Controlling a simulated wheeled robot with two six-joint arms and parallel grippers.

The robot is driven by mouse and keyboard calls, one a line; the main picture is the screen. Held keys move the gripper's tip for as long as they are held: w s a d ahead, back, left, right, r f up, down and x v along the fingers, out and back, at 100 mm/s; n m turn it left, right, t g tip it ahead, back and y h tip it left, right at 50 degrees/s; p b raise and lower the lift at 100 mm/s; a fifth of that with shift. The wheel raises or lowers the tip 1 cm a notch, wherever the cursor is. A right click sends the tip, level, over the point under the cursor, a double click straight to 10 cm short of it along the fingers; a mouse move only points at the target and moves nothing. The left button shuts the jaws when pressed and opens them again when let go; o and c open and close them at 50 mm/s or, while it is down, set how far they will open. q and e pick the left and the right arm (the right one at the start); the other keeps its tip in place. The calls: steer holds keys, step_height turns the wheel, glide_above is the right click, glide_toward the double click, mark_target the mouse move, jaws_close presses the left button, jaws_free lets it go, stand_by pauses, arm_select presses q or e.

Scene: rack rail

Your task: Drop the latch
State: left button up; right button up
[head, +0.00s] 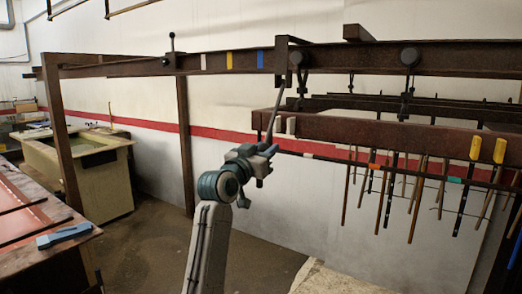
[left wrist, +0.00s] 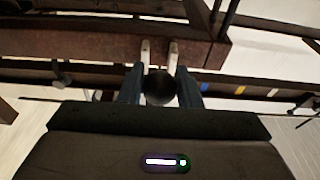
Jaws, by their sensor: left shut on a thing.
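My left gripper (head: 268,150) is raised in front of the near end of a brown hanging beam (head: 350,130). A thin dark rod (head: 275,112) rises from it toward the overhead rail (head: 220,62). In the left wrist view the blue fingers (left wrist: 160,92) are shut on a dark round thing (left wrist: 160,86), apparently the rod's end. Two pale pads on the beam's end (left wrist: 158,52) show just beyond it. A small upright lever with a dark knob (head: 172,43) stands on the rail farther left. I cannot tell for sure which part is the latch. My right gripper is not in view.
A post (head: 185,145) stands left of my arm, and a tank (head: 85,170) and a table (head: 30,225) are farther left.

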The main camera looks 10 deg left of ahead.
arm_select(q)
steer(key=w+d+f+b, duration=0.2)
steer(key=w+d, duration=0.1)
steer(key=w, duration=0.7)
steer(key=shift+w+d+f+b, duration=0.15)
steer(key=shift+d+f+b, duration=0.15)
steer(key=shift+d+f, duration=0.1)
stand_by(0.4)
steer(key=o, duration=0.9)
steer(key=shift+r+v, duration=0.25)
steer(key=shift+v, duration=0.9)
steer(key=shift+r+v, duration=0.25)
steer(key=shift+v, duration=0.9)
steer(key=shift+r+v, duration=0.2)
steer(key=shift+v, duration=0.95)
